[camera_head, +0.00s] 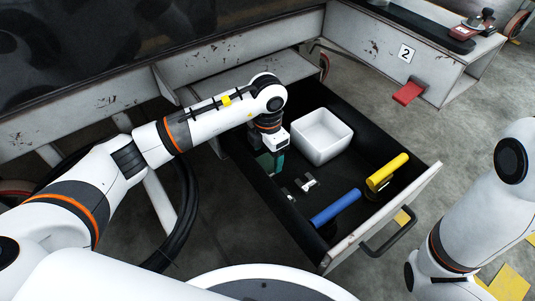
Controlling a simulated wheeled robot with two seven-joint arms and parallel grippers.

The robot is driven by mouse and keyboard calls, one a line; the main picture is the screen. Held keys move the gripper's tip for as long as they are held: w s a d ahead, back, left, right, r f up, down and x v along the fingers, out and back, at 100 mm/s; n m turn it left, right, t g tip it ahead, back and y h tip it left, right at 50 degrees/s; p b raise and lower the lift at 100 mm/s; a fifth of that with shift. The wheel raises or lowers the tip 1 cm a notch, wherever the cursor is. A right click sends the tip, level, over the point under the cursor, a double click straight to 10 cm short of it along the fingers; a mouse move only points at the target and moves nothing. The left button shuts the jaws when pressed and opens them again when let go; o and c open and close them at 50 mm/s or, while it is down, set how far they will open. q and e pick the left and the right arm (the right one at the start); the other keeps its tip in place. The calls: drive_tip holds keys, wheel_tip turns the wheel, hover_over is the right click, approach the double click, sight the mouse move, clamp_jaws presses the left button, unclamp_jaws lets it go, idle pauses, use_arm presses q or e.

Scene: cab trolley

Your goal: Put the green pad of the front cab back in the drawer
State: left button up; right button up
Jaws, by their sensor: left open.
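The drawer (350,172) is pulled open, with a black inside and a worn white front panel. My left gripper (270,158) points down into its back left part. It is open. The green pad (278,163) is at the fingertips, partly hidden by them, low in the drawer near its left wall. I cannot tell whether the fingers touch it or whether it lies flat on the drawer floor. My right arm comes in at the right edge, outside the drawer, and its gripper is out of view.
In the drawer are a white bin (322,138), a blue cylinder (336,207), a yellow cylinder (387,172) and small metal pieces (306,183). A black handle (390,237) juts from the front. A red pedal (409,92) sticks out from the cab marked 2.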

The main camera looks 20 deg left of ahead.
sight(268, 162)
use_arm(q)
wheel_tip(268, 162, up, 9)
drive_tip(key=p, duration=0.4)
drive_tip(key=shift+p, duration=0.3)
